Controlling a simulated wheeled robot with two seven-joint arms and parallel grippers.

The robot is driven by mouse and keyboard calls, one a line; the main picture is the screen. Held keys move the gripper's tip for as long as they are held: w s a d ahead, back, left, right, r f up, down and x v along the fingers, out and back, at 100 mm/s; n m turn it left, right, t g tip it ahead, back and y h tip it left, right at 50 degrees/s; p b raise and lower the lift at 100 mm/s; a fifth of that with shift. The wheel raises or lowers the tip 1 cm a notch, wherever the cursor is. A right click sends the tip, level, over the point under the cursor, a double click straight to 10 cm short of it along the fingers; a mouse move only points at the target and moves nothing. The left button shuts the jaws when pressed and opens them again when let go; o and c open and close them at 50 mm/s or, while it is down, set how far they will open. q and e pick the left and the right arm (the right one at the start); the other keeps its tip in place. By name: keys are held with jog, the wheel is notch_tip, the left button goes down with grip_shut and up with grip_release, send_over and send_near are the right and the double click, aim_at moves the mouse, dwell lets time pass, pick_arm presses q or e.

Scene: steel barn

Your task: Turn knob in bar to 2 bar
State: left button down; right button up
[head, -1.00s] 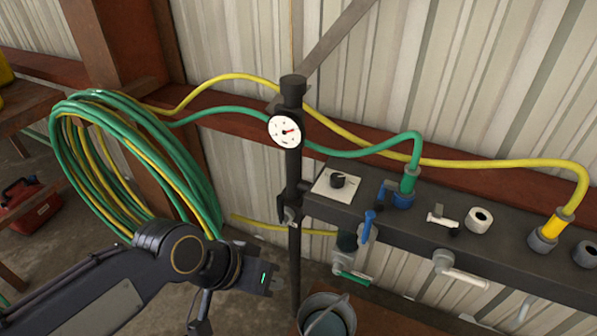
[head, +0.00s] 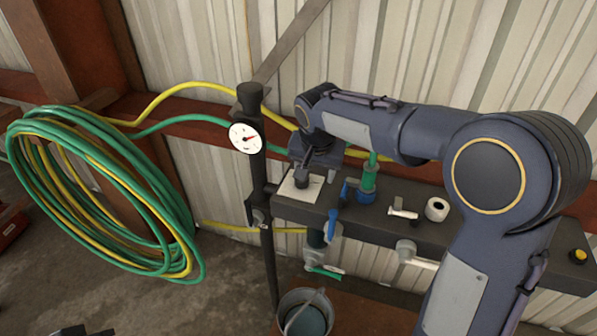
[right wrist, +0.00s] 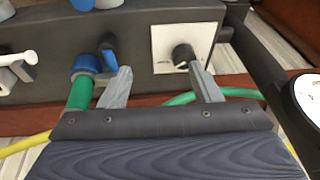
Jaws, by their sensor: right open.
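The black knob (head: 302,181) sits on a white square plate (head: 287,190) at the left end of the dark bar; its markings are too small to read. My right gripper (head: 298,168) is above it, partly hiding it. In the right wrist view the fingers (right wrist: 160,68) are open, with the knob (right wrist: 183,56) between their tips, close to the right finger. I cannot tell whether they touch. The round white gauge (head: 245,138) with a red needle is on the post left of the knob; its edge also shows in the right wrist view (right wrist: 308,100). A dark piece of my left gripper (head: 82,330) shows at the bottom edge.
A blue valve lever (head: 333,224) and a green hose coupling (head: 369,178) are just right of the plate. A coil of green and yellow hose (head: 100,190) hangs at left. A bucket (head: 304,315) is below. My right arm hides part of the bar.

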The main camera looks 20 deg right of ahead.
jog(key=shift+h, duration=0.7)
jog(key=w+f, duration=0.2)
jog(key=w+a+f, duration=0.1)
jog(key=w+f, duration=0.1)
jog(key=f, duration=0.1)
jog(key=w+f+p, duration=0.1)
jog(key=w+f, duration=0.1)
jog(key=shift+w+a+f, duration=0.25)
jog(key=shift+w, duration=0.05)
jog(key=shift+c, duration=0.4)
jog(key=c, duration=0.9)
jog(key=shift+t, duration=0.3)
